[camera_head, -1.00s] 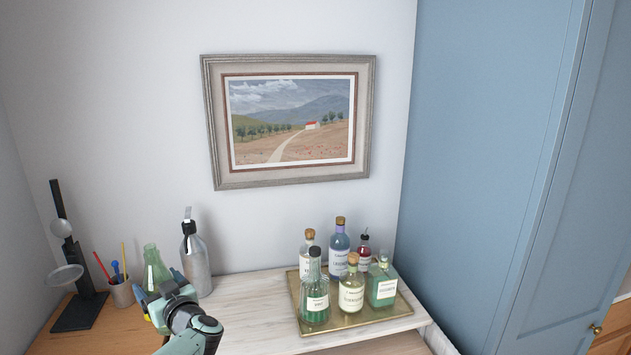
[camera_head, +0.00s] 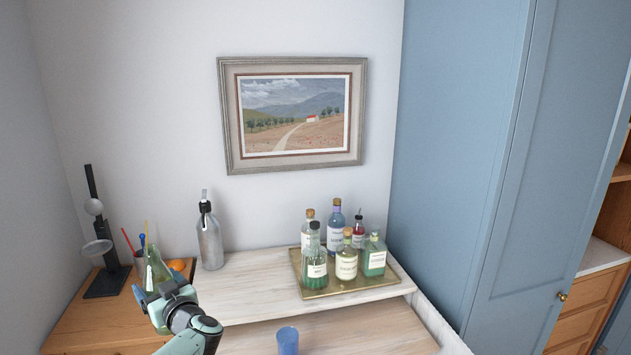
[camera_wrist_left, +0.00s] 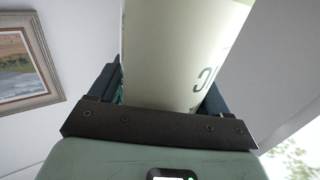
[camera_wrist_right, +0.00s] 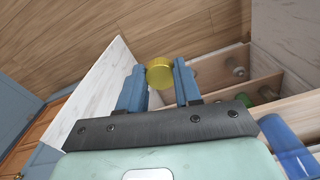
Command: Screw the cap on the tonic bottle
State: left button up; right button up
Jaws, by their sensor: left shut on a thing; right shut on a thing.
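A green glass bottle (camera_head: 155,270) stands out at the left of the head view, held in my left gripper (camera_head: 160,293). In the left wrist view the jaws are shut on this bottle, and its pale label (camera_wrist_left: 180,60) with part of a letter fills the space between them. The bottle's mouth is out of that view. In the right wrist view my right gripper (camera_wrist_right: 160,78) is shut on a round gold cap (camera_wrist_right: 159,73) held at its fingertips. The right gripper does not show in the head view, and the cap is apart from the bottle.
A brass tray (camera_head: 345,290) with several bottles stands on the pale shelf. A blue cup (camera_head: 287,341) is at the front, also in the right wrist view (camera_wrist_right: 287,148). A black stand (camera_head: 103,277) is far left.

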pick_arm(q)
jog(key=shift+s+r, duration=0.1)
jog(key=shift+s, duration=0.35)
pick_arm(e)
jog(key=shift+s, duration=0.45)
pick_arm(q)
jog(key=shift+m+t+h, duration=0.5)
jog(key=shift+t+h, duration=0.1)
jog(key=d+f, duration=0.1)
jog(key=f, duration=0.1)
jog(key=d+f, duration=0.1)
jog(key=f, duration=0.2)
jog(key=s+d+f, duration=0.1)
jog(key=f, duration=0.2)
jog(key=shift+f, duration=0.2)
jog(key=s+d+f+m+t+h, duration=0.2)
jog(key=s+d+f+m+h, duration=0.2)
jog(key=f, duration=0.5)
jog(key=s+d+f+m+t+h, duration=0.2)
jog(key=s+d+f+m+h, duration=0.2)
jog(key=s+d+f+h, duration=0.4)
jog(key=d+f, duration=0.1)
jog(key=d, duration=0.2)
jog(key=shift+s+d+f+t, duration=0.25)
jog(key=shift+s+f+t, duration=0.05)
jog(key=shift+s, duration=0.05)
pick_arm(e)
jog(key=shift+s+f, duration=0.85)
jog(key=shift+s, duration=0.25)
